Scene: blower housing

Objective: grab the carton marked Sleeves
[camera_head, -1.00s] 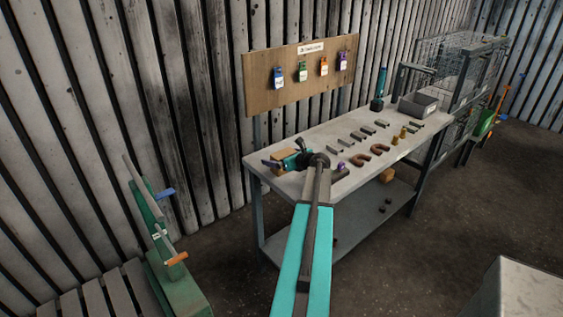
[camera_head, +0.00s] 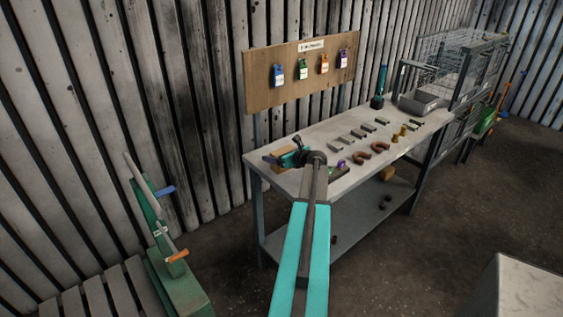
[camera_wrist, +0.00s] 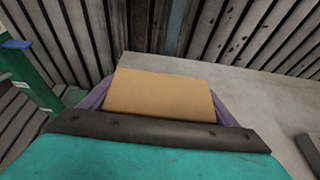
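A tan cardboard carton (camera_head: 281,158) is at the near left end of the workbench, partly hidden behind my gripper (camera_head: 285,160) in the head view. In the wrist view the carton (camera_wrist: 160,95) is directly in front of my gripper, with a purple finger close along each side. No gap between fingers and carton is clear, and I cannot tell whether they press on it. No label shows on its visible face. A second tan carton (camera_head: 388,174) is on the bench's lower shelf; its marking cannot be read.
The workbench (camera_head: 325,135) holds brown U-shaped parts (camera_head: 380,146), small metal bars and a grey bin (camera_head: 422,101). A wooden board (camera_head: 265,90) with coloured tags is behind it. A green stand (camera_head: 165,240) is at left. A wire cage (camera_head: 470,60) is at far right.

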